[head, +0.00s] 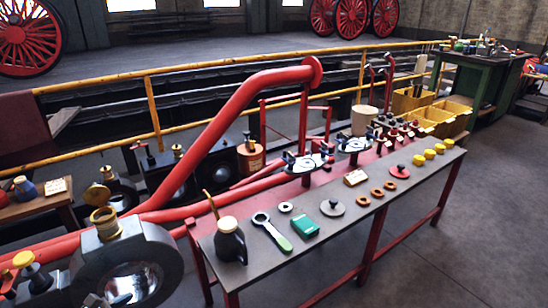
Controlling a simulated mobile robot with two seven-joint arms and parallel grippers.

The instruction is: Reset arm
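Neither of my grippers shows in the head view, and I cannot make out either of my arms. A long grey-topped bench with red legs (392,202) runs from the lower middle to the upper right. On it are a dark oil can (230,243), a wrench with a green handle (272,232), a green box (305,229), a grey disc with a knob (332,207), several orange rings (363,200), a red knobbed disc (400,171) and several yellow caps (429,154).
Thick red pipes (235,96) and a large grey metal fitting with a round glassy face (132,272) fill the left. Behind the bench are yellow bins (432,118), a yellow railing (210,66) and a green workbench (475,75). Open floor (480,250) lies at the lower right.

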